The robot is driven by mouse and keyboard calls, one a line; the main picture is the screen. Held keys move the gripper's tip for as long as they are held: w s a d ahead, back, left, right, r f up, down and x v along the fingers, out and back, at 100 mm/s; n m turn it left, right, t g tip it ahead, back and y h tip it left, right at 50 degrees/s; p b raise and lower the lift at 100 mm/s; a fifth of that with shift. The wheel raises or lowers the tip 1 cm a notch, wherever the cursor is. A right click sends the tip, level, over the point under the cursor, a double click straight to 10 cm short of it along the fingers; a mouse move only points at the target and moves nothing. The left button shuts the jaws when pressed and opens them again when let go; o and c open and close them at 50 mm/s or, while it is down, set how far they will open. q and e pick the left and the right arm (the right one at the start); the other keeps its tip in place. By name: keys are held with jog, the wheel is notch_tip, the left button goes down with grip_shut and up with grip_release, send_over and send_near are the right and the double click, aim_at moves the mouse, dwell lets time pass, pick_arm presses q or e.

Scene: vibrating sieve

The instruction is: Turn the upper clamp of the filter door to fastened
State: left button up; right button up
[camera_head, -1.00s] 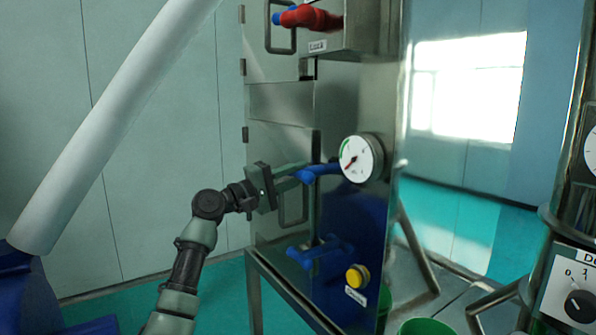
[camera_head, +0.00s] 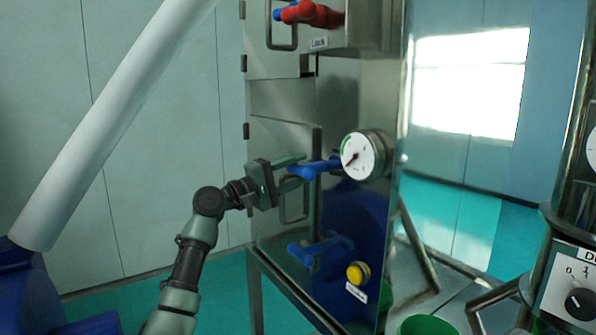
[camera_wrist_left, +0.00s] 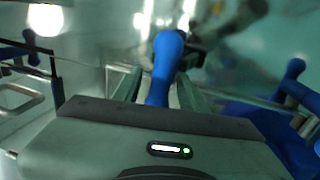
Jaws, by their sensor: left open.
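The upper clamp (camera_head: 322,167) of the filter door (camera_head: 285,140) is a blue handle left of the round gauge. It points left, roughly level, with its free end toward my arm. My left gripper (camera_head: 296,172) is open at this end, with one finger above and one below. In the left wrist view the blue handle (camera_wrist_left: 166,62) lies between the two spread fingers (camera_wrist_left: 160,88). I cannot tell whether either finger touches it. The lower clamp (camera_head: 320,247) is a similar blue handle below, also pointing left. My right gripper is not in view.
A pressure gauge (camera_head: 364,156) sits close right of the upper clamp. A yellow button (camera_head: 357,273) is below. A red handle (camera_head: 312,13) with a blue end is above, beside a "Lock" label. A door pull (camera_head: 294,205) is just under my gripper.

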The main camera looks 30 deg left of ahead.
pick_arm(q)
jog(key=b+v, duration=0.4)
jog(key=v, duration=0.3)
jog(key=shift+s+a, duration=0.15)
jog(key=shift+s, duration=0.15)
jog(key=shift+f, duration=0.1)
